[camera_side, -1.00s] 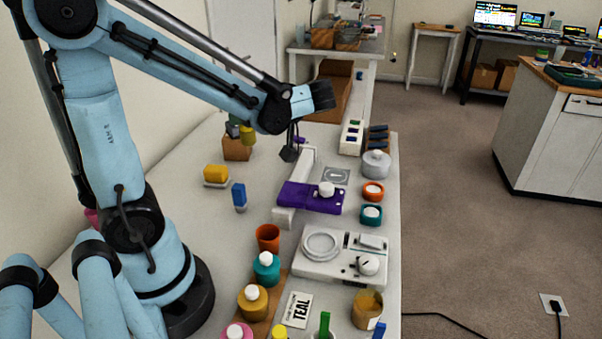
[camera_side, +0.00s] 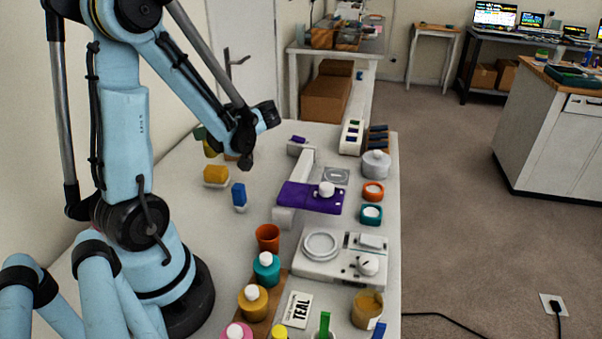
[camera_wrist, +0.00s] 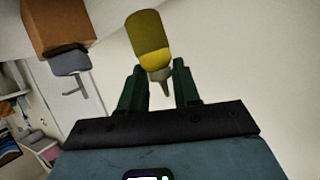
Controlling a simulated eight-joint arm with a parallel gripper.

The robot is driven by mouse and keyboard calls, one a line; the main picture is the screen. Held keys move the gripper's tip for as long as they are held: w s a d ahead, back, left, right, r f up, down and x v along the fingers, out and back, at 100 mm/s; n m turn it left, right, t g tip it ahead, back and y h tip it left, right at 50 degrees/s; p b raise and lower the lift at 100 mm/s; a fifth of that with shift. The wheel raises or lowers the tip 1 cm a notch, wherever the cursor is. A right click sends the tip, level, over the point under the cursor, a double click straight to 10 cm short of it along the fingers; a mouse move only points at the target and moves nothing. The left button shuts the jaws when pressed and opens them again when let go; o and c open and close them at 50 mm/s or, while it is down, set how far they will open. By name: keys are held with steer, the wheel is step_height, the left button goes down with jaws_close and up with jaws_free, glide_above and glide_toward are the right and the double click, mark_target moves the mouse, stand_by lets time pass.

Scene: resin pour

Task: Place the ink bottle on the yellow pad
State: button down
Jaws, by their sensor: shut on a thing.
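My gripper (camera_wrist: 158,76) is shut on a yellow bottle with a tapered nozzle, which I take as the ink bottle (camera_wrist: 147,36). Its two dark green fingers are at either side of the shoulder and nozzle, and the nozzle points back toward the wrist. In the side view the bottle (camera_side: 210,149) is in the air left of my forearm, and the fingers are partly hidden behind it. A yellow block (camera_side: 216,173) on a pale base lies on the table below; I cannot tell whether it is the yellow pad.
A blue block (camera_side: 239,196) stands near the yellow one. A purple plate (camera_side: 300,196) on a white stand, an orange cup (camera_side: 267,237), a white scale-like device (camera_side: 318,268) and several capped pots crowd the right and front.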

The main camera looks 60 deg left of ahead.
steer(key=shift+f, duration=1.75)
steer(key=shift+f, duration=0.1)
steer(key=c, duration=0.8)
jaws_free()
steer(key=shift+w+d+r+m+t+h, duration=0.95)
steer(key=shift+w+d+m+t+h, duration=0.9)
steer(key=shift+d+m, duration=2.35)
steer(key=shift+w+d+r+m+t+h, duration=1.25)
steer(key=shift+d+m+t+h, duration=1.3)
steer(key=shift+d, duration=2.8)
steer(key=shift+w+d+r+m+t+h, duration=0.65)
steer(key=shift+w+d+m+t+h, duration=1.05)
steer(key=shift+d+m, duration=2.65)
